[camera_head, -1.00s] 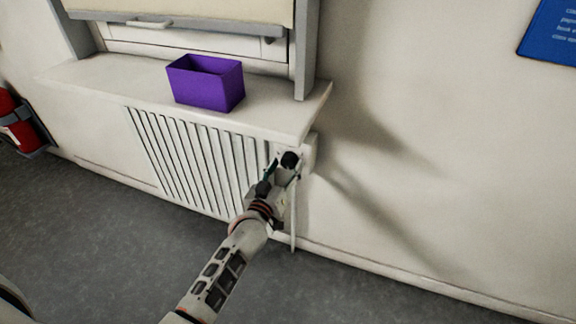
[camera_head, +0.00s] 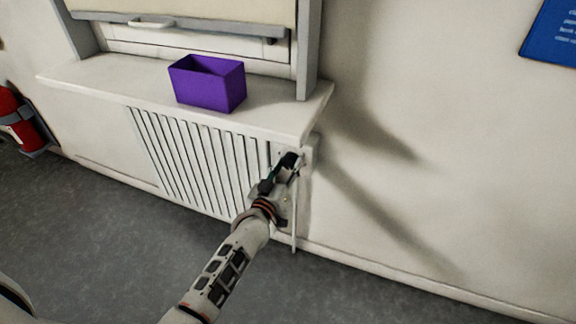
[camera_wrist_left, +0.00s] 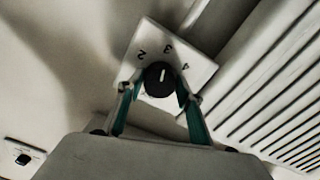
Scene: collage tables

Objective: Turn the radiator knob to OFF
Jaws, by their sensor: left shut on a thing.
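The radiator knob (camera_wrist_left: 159,80) is a round black dial with a white mark, on a white plate (camera_wrist_left: 143,46) that shows 2, 3 and 4. The mark points towards the 3; no OFF label is visible. My left gripper (camera_wrist_left: 160,92) has its teal-lined fingers on both sides of the knob and is shut on it. In the head view the left gripper (camera_head: 286,168) reaches the right end of the white slatted radiator (camera_head: 195,160), and mostly covers the knob. My right gripper is not in view.
A purple open box (camera_head: 210,90) stands on the sill (camera_head: 130,84) above the radiator. A pipe (camera_head: 294,225) runs down below the knob. A red fire extinguisher (camera_head: 15,120) is at the far left.

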